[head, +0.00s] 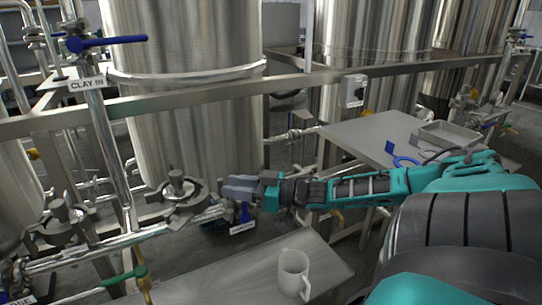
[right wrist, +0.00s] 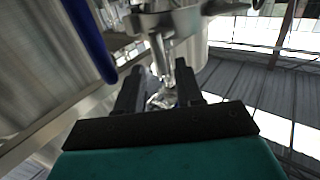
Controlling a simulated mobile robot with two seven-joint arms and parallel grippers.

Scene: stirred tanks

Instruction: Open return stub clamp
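My right gripper (head: 238,188) reaches in from the right, beside the pipework at the foot of the large steel tank. In the right wrist view its two dark fingers (right wrist: 160,88) stand apart, with a shiny metal part (right wrist: 163,98) showing between or beyond them. I cannot tell whether they touch it. A steel fitting with a flange (right wrist: 178,20) is just ahead of the fingers; I cannot tell for sure whether it is the return stub clamp. A blue handle (head: 244,212) hangs below the gripper above an unreadable label (head: 242,228). My left gripper is not in view.
Clamped fittings (head: 178,186) sit left of the gripper along the pipe. A white mug (head: 293,274) stands on a steel bench (head: 220,278) below. A side table (head: 350,135) holds a tray (head: 448,135) and blue items. A horizontal frame rail (head: 215,95) crosses above.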

